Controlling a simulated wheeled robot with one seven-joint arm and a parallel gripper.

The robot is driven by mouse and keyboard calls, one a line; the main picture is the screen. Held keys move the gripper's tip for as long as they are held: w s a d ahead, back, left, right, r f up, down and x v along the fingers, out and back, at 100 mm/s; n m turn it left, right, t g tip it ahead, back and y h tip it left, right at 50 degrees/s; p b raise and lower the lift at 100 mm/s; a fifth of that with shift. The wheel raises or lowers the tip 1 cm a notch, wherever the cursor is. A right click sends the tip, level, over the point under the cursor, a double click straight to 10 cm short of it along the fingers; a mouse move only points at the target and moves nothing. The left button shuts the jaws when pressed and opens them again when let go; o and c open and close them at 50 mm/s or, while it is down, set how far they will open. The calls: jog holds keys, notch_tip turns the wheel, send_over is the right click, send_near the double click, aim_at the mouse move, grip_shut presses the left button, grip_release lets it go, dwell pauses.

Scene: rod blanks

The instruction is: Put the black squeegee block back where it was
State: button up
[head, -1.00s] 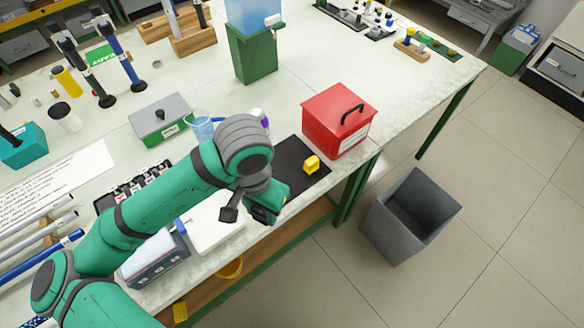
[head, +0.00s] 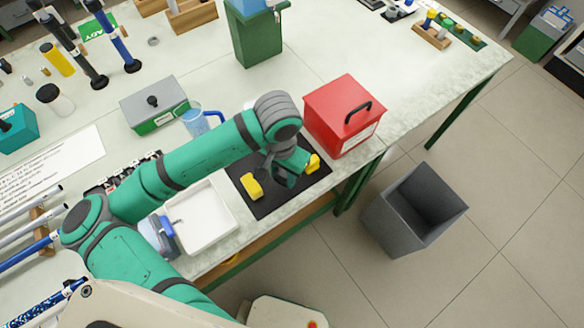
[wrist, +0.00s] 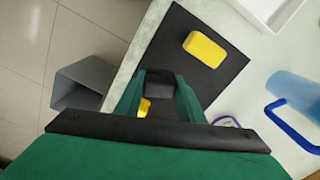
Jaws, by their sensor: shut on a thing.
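My gripper (wrist: 158,92) is shut on the black squeegee block (wrist: 158,79), which shows between the two fingers in the wrist view. In the head view my gripper (head: 286,178) is over the right part of the black mat (head: 272,206); the block cannot be told from the dark parts there. Whether the block touches the mat is unclear. A yellow block (head: 252,187) lies on the left part of the mat and also shows in the wrist view (wrist: 205,49). Another yellow block (head: 313,162), partly hidden by my gripper, is on the mat's right side.
A red box (head: 342,112) with a black handle stands just behind the mat's right end. A white tray (head: 207,218) is left of the mat. A blue jug (head: 196,123) stands behind. A grey bin (head: 410,212) is on the floor beyond the table's edge.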

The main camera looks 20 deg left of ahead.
aim_at(285, 176)
jog(key=shift+w+f, duration=0.55)
jog(key=shift+f, duration=0.15)
jog(key=f, duration=0.3)
jog(key=shift+w, duration=0.4)
jog(key=shift+s+d+f, duration=0.15)
jog(key=shift+f, duration=0.15)
jog(key=shift+f, duration=0.15)
jog(key=o, duration=1)
